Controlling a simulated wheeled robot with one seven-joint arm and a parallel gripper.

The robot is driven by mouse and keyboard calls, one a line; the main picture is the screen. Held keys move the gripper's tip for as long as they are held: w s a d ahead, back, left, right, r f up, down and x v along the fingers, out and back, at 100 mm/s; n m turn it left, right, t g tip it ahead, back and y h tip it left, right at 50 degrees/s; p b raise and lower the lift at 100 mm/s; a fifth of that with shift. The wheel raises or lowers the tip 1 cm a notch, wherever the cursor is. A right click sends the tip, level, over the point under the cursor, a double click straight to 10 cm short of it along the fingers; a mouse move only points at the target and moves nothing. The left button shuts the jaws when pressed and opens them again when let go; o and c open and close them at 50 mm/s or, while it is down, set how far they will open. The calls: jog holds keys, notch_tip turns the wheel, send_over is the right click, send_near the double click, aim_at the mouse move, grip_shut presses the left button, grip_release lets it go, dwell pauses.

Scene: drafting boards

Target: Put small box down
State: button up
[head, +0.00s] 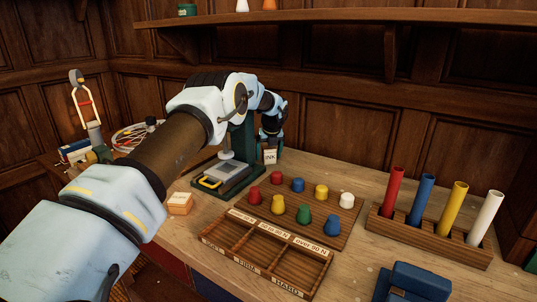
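My arm reaches over the bench, and my gripper (270,140) points down at the back, beside a dark green press (236,150). A small pale box or label marked INK (270,156) shows right under the gripper. I cannot tell whether the fingers hold it or only hang above it. Another small tan box (180,203) with a pale label sits on the bench, left of the press and apart from the gripper. The fingers are too small and dark to show whether they are open or shut.
A board of coloured knobs (300,211) and a labelled sorting tray (323,265) stand in front. A rack (425,237) with coloured tubes is at the right. A blue object (415,283) lies at the front right. Bare bench (340,172) shows right of the gripper.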

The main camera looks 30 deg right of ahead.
jog(key=b+v, duration=0.3)
jog(key=v, duration=0.9)
jog(key=shift+s+r, duration=0.1)
dwell(0.4)
